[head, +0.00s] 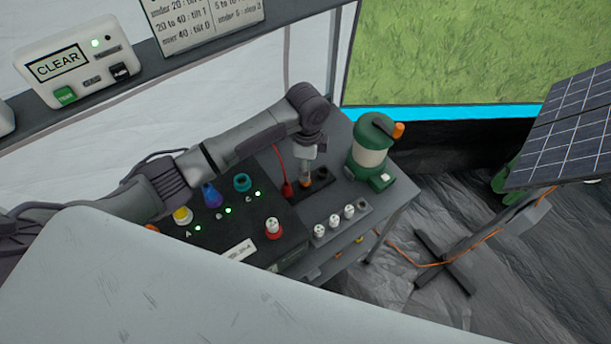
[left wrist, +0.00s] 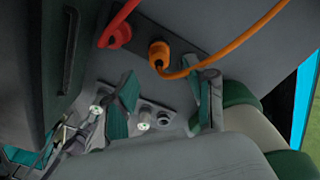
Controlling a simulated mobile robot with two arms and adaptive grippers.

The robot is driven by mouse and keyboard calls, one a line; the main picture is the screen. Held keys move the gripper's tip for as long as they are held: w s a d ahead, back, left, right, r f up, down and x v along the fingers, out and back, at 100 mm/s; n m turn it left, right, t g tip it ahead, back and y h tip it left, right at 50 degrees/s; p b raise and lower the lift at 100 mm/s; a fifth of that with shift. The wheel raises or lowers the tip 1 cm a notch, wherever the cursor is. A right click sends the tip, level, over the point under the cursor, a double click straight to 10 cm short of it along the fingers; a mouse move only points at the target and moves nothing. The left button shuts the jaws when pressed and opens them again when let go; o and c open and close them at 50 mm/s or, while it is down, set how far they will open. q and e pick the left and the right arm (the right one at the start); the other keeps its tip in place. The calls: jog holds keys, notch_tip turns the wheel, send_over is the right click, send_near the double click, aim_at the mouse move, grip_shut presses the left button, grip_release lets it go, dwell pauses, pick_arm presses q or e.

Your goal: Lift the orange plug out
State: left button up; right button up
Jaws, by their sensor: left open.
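The orange plug (head: 305,183) stands in a dark socket strip (head: 323,181) on the grey table, mostly hidden under my left gripper in the head view. In the left wrist view the orange plug (left wrist: 158,52) shows clearly, with an orange cable curving off to the right. My left gripper (head: 306,168) points down just above the plug. Its green-padded fingers are open in the left wrist view (left wrist: 165,95), with nothing between them; the plug shows beyond the tips. I cannot tell the exact gap. My right gripper is not in view.
A red plug (head: 287,189) with a red cable sits close left of the orange one. A green lantern (head: 371,145) stands close on the right. A strip with white plugs (head: 334,221) lies in front. A black box (head: 255,235) with coloured connectors is at left.

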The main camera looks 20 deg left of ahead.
pick_arm(q)
jog(key=shift+s+a+f+p, duration=0.1)
jog(key=shift+f+p, duration=0.25)
jog(key=shift+f, duration=0.45)
notch_tip(320, 180, down, 3)
jog(key=shift+r, duration=0.2)
jog(key=shift+a+f, duration=0.1)
jog(key=shift+f, duration=0.4)
grip_shut()
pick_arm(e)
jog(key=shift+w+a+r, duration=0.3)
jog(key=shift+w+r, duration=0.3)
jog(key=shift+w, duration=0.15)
